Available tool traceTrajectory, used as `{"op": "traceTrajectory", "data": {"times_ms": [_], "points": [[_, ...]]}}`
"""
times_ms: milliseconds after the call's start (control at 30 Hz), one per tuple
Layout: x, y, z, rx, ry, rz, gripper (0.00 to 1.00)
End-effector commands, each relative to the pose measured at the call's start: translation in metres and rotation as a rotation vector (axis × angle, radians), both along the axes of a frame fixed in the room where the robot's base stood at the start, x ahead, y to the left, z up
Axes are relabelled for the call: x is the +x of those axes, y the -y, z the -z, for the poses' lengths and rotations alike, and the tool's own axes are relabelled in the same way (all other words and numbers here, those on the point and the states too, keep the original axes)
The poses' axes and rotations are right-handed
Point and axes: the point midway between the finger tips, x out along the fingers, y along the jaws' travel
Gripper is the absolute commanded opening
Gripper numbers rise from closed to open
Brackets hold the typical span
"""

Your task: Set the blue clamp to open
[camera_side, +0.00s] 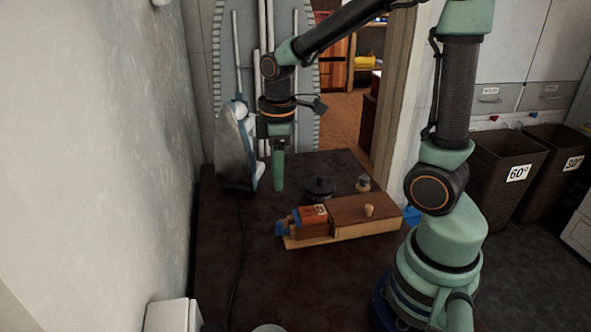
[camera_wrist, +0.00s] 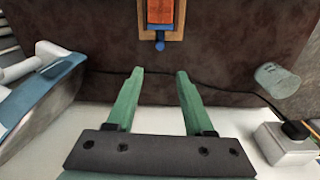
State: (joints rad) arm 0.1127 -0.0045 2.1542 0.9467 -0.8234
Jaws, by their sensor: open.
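The blue clamp (camera_side: 282,228) is a small blue part at the left end of a wooden box (camera_side: 366,216) on the dark table. In the wrist view the clamp (camera_wrist: 160,46) shows as a blue knob below an orange-red block (camera_wrist: 160,12). Whether the clamp is open or shut is too small to tell. My gripper (camera_side: 278,184) points down, above and behind the clamp in the side view. In the wrist view its two green fingers (camera_wrist: 159,73) are apart with nothing between them, and the clamp lies just beyond the fingertips.
An iron (camera_side: 236,150) stands upright left of my gripper. A black round object (camera_side: 319,187) and a small jar (camera_side: 363,184) stand behind the box. A dark cable (camera_side: 240,250) runs along the table. A white box (camera_side: 172,316) is at the front left. The table's front is mostly bare.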

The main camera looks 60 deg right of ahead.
Motion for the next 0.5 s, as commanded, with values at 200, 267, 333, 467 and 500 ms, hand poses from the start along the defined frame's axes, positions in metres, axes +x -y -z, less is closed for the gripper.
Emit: {"op": "traceTrajectory", "data": {"times_ms": [200, 267, 333, 467, 500], "points": [[0.003, 0.005, 0.016, 0.004, -0.047, -0.074, 0.53], [0.003, 0.005, 0.02, 0.004, -0.049, -0.077, 0.53], [0.002, 0.004, 0.027, 0.005, -0.051, -0.077, 0.53], [0.002, 0.004, 0.049, 0.005, -0.052, -0.076, 0.53], [0.002, 0.004, 0.057, 0.005, -0.054, -0.076, 0.53]]}}
